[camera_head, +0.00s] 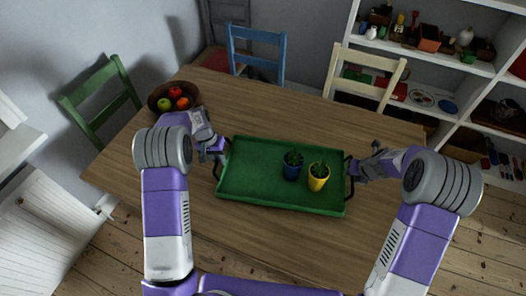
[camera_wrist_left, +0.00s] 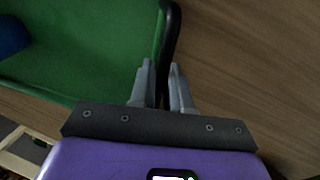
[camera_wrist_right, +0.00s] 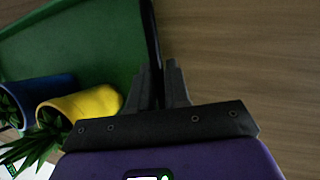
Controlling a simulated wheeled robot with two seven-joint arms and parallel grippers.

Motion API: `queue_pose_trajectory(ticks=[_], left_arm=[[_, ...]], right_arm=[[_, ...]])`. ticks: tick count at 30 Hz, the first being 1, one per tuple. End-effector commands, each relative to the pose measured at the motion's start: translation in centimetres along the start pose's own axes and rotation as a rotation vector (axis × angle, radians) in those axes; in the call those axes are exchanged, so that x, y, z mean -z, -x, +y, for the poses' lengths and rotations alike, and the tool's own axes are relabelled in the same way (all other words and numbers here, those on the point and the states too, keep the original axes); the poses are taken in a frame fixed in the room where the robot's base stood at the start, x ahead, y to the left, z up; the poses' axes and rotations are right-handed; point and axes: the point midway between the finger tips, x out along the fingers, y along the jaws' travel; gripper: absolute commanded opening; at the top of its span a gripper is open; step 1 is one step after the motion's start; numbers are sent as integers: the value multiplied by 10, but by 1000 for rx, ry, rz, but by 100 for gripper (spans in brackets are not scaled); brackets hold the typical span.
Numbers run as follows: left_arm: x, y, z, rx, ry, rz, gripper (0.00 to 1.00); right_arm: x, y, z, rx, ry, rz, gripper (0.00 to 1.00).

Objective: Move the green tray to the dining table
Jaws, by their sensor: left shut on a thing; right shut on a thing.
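The green tray (camera_head: 260,185) is over the middle of the wooden dining table (camera_head: 150,215); I cannot tell whether it touches the top. A blue pot with a plant (camera_head: 291,170) and a yellow pot with a plant (camera_head: 318,181) stand upright on it, right of its middle. My left gripper (camera_head: 217,152) is shut on the tray's black left handle; the fingers straddle the handle in the left wrist view (camera_wrist_left: 163,85). My right gripper (camera_head: 357,170) is shut on the right handle, also seen between the fingers in the right wrist view (camera_wrist_right: 160,85).
A dark bowl of fruit (camera_head: 158,103) stands at the table's far left. Green (camera_head: 98,97), blue (camera_head: 256,55) and cream (camera_head: 363,78) chairs stand around the table. White shelves (camera_head: 440,75) with several items are at the back right. The table's near part is clear.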

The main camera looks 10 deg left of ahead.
Motion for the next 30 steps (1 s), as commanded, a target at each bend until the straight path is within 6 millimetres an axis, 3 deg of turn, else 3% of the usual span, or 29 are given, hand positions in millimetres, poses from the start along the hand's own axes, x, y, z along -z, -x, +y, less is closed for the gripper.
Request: queue_pose_trajectory(ticks=[4, 5, 9, 20, 23, 30], left_arm=[[1, -7, -1, -1, -1, 3, 0], [0, -6, -1, -1, 0, -1, 22], [0, -5, -1, -1, 0, 0, 43], [0, 0, -1, 0, 0, 1, 43], [1, 13, -1, 0, -1, 4, 43], [1, 65, -1, -1, 0, 5, 43]], right_arm=[[1, -6, 0, -1, 1, -5, 0], [2, -6, -1, -1, 1, 0, 21], [2, -5, 0, -1, 0, 0, 42], [2, -5, -1, 0, 0, 0, 42], [2, -5, -1, 0, 0, 0, 42], [2, -5, -1, 0, 0, 0, 42]])
